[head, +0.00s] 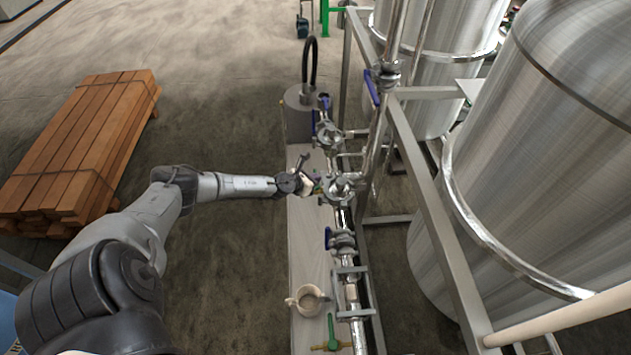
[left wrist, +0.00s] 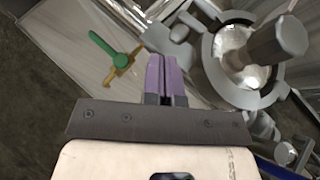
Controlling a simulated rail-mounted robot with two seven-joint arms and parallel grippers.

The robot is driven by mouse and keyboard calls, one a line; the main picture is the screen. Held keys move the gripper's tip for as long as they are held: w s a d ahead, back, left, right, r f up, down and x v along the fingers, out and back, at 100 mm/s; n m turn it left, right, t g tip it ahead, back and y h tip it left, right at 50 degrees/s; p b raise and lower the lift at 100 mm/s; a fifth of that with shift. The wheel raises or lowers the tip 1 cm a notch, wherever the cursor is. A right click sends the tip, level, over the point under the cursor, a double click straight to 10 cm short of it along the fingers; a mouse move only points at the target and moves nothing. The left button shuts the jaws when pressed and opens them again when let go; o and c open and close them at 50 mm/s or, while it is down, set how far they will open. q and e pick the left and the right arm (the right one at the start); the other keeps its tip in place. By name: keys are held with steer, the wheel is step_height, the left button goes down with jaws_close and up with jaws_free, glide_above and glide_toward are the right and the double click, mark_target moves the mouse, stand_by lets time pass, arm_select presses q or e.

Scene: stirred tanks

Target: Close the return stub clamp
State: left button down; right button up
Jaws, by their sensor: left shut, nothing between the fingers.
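My left arm reaches in from the left to the pipe line, with its gripper (head: 311,187) beside a silver pipe fitting (head: 342,188). In the left wrist view the purple fingers (left wrist: 164,76) are shut together with nothing between them. Just right of them is a grey ring-shaped clamp (left wrist: 216,74) around a shiny pipe end, with a thick grey knob (left wrist: 278,40) on its right. A grey lug (left wrist: 170,48) sticks out from the clamp towards the fingertips, apart from them or barely touching; I cannot tell which. Whether the clamp is fully closed is unclear.
A green-handled brass valve (left wrist: 115,57) is left of the fingers. Blue-handled valves (head: 328,238) sit along the pipe. A cup (head: 308,300) and another green handle (head: 331,332) are nearer. A steel frame (head: 430,205) and tanks (head: 560,150) stand right; stacked timber (head: 85,150) lies left.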

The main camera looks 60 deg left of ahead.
arm_select(q)
steer(key=shift+w+a, duration=0.1)
steer(key=shift+w, duration=0.55)
arm_select(e)
steer(key=shift+s+d, duration=0.1)
steer(key=shift+s, duration=0.05)
arm_select(q)
steer(key=shift+s, duration=0.1)
arm_select(e)
steer(key=shift+f, duration=0.1)
steer(key=shift+f, duration=0.1)
steer(key=shift+w+a+f+b, duration=0.35)
steer(key=shift+a+f+b, duration=0.1)
steer(key=shift+b, duration=0.2)
steer(key=shift+f, duration=0.1)
arm_select(q)
steer(key=s+a+r, duration=0.2)
steer(key=s, duration=0.3)
steer(key=s+a+r, duration=0.3)
steer(key=s, duration=0.3)
steer(key=shift+a, duration=0.3)
steer(key=shift+s, duration=0.1)
